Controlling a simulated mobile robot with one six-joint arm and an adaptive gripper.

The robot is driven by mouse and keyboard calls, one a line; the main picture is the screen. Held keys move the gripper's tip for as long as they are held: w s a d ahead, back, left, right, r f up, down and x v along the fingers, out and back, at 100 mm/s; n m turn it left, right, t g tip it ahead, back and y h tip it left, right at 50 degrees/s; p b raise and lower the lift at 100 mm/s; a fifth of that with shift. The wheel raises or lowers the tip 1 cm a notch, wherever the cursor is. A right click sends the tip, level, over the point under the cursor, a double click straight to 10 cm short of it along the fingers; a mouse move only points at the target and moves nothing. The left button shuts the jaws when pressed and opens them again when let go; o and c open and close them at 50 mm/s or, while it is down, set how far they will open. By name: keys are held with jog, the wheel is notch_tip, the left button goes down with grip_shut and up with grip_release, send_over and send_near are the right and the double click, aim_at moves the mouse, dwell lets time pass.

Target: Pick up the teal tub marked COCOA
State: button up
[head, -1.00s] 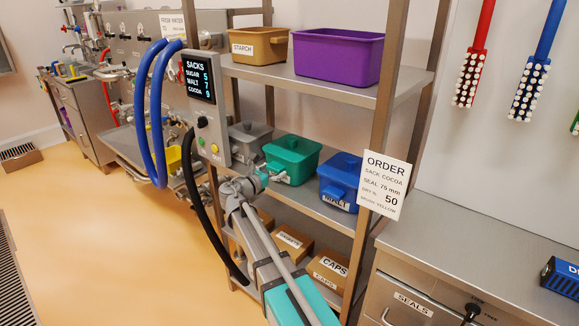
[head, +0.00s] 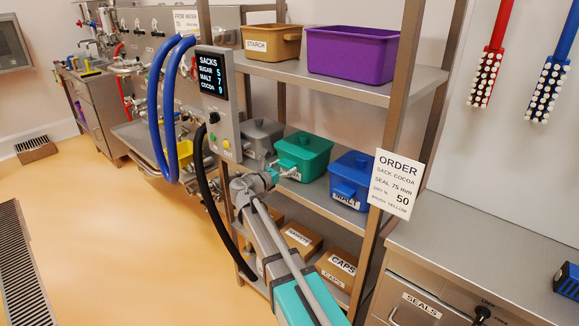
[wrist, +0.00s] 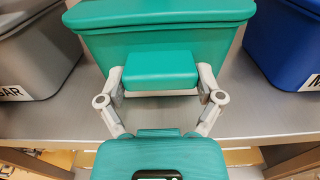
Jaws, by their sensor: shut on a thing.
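The teal tub (head: 303,154) with its lid stands on the middle shelf, between a grey tub (head: 258,138) and a blue tub marked MALT (head: 351,176). In the wrist view the teal tub (wrist: 165,38) fills the upper middle, and a teal block-shaped handle (wrist: 160,68) sticks out from its front. My gripper (wrist: 161,88) is shut on this handle, one finger at each side. In the head view my gripper (head: 276,174) reaches the tub's front from the lower left. The tub's label is mostly hidden, so I cannot read it.
A grey rack post (head: 383,130) stands right of the blue tub. The upper shelf (head: 310,78) holds a STARCH tub (head: 271,41) and a purple bin (head: 350,53). A control panel (head: 217,100) with hoses hangs left of my arm. Boxes (head: 302,238) sit below.

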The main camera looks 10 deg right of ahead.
jog(key=shift+r, duration=0.1)
notch_tip(320, 180, up, 10)
jog(key=p, duration=1)
dwell(0.7)
